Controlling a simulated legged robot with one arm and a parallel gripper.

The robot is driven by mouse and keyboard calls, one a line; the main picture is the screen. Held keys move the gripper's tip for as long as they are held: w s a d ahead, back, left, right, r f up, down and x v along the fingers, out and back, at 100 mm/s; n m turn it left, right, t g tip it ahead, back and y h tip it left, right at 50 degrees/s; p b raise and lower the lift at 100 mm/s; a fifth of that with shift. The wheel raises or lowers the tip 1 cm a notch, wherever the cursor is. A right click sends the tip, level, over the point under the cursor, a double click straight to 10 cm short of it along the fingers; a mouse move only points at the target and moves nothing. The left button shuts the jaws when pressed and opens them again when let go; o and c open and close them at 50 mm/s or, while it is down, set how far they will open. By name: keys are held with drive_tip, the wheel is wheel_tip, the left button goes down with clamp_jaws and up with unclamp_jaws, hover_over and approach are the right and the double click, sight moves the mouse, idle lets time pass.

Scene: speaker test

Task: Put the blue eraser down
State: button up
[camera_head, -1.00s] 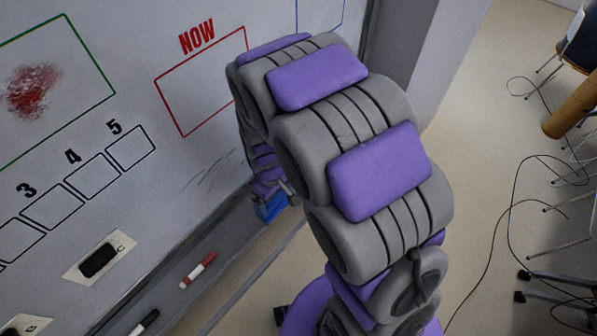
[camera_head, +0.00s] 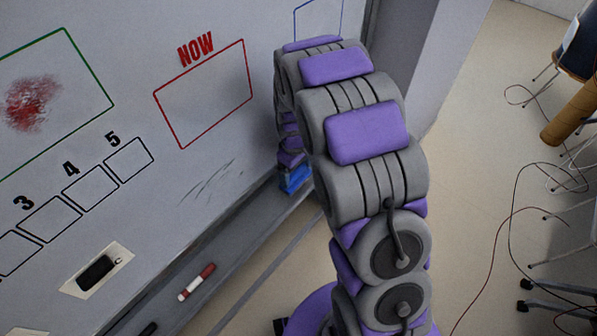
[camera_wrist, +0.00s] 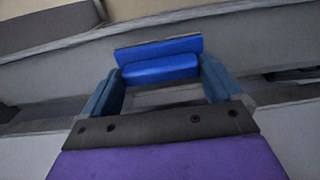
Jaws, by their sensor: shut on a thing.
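The blue eraser (camera_head: 294,179) shows in the head view at the end of my arm, beside the right part of the whiteboard's tray (camera_head: 235,232). In the wrist view the blue eraser (camera_wrist: 160,62) lies across the far ends of my fingers, with a darker strip along its top edge. My gripper (camera_wrist: 160,85) is shut on it, one blue finger at each side. In the head view my gripper (camera_head: 293,170) is small and partly hidden by my arm. I cannot tell whether the eraser touches the tray.
The whiteboard (camera_head: 215,170) has a red smudge (camera_head: 32,100), a red NOW box and numbered boxes. A red and white marker (camera_head: 197,282) and a dark marker lie in the tray. A black object (camera_head: 97,272) sits on a white card. Chairs and cables are at right.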

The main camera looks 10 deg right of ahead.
sight(296, 173)
drive_tip(key=f, duration=0.3)
drive_tip(key=shift+w+a, duration=0.3)
drive_tip(key=shift+f, duration=0.15)
drive_tip(key=shift+w+d, duration=0.2)
drive_tip(key=shift+d, duration=0.05)
drive_tip(key=o, duration=0.6)
drive_tip(key=shift+d, duration=0.35)
drive_tip(key=shift+a, duration=0.15)
